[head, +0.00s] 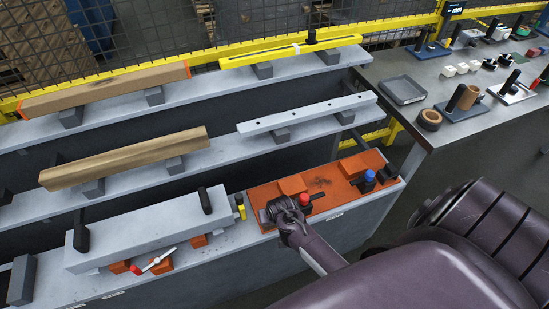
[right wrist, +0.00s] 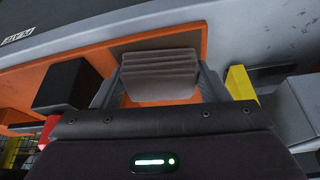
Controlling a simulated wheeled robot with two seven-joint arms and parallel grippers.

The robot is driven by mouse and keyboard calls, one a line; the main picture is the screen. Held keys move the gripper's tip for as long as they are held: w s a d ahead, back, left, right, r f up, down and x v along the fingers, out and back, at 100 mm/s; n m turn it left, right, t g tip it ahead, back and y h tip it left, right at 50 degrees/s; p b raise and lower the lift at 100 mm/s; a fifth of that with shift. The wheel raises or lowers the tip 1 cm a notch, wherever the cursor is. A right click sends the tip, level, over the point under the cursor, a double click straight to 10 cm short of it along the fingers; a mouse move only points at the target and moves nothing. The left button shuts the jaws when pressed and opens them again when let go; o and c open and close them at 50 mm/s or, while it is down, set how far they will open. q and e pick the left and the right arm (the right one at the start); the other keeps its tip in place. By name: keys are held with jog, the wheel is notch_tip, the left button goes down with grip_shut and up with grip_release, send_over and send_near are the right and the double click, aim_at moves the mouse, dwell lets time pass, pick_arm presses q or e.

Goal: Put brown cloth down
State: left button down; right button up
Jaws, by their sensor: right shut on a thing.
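My right gripper (head: 280,207) is over the left part of the orange tray (head: 345,191) on the front shelf. In the right wrist view my right gripper (right wrist: 160,88) is shut on a folded grey-brown cloth (right wrist: 160,72), with its ribbed layers between the two fingers. The orange surface lies just beyond and around the cloth in that view. I cannot tell whether the cloth touches it. In the head view the gripper mostly hides the cloth. My left gripper is in neither view.
Red-topped (head: 304,199) and blue-topped (head: 369,177) items stand on the tray, with an orange block (head: 292,184) behind the gripper. A yellow and black item (head: 240,206) is just left of the tray. A grey beam (head: 150,229) lies farther left. Dark smudges mark the tray's middle.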

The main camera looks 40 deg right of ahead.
jog(key=shift+f, duration=0.3)
jog(key=o, duration=1)
jog(key=shift+o, duration=0.2)
jog(key=v, duration=0.8)
jog(key=shift+f, duration=0.1)
jog(key=s+a+f+n+g+b, duration=0.1)
jog(key=s+f, duration=0.4)
jog(key=f, duration=0.3)
jog(key=s+a+f+n+b, duration=0.1)
jog(key=s+f+n, duration=0.1)
jog(key=s+f, duration=0.35)
jog(key=s+a+f+n+g+b, duration=0.1)
jog(key=s+f, duration=0.3)
jog(key=f, duration=0.5)
jog(key=s+f+n, duration=0.1)
jog(key=s+f, duration=0.4)
jog(key=s, duration=0.3)
jog(key=s+a+f+n+g+y+b, duration=0.1)
jog(key=s+f, duration=0.4)
jog(key=s, duration=0.4)
jog(key=shift+s+n+y, duration=0.3)
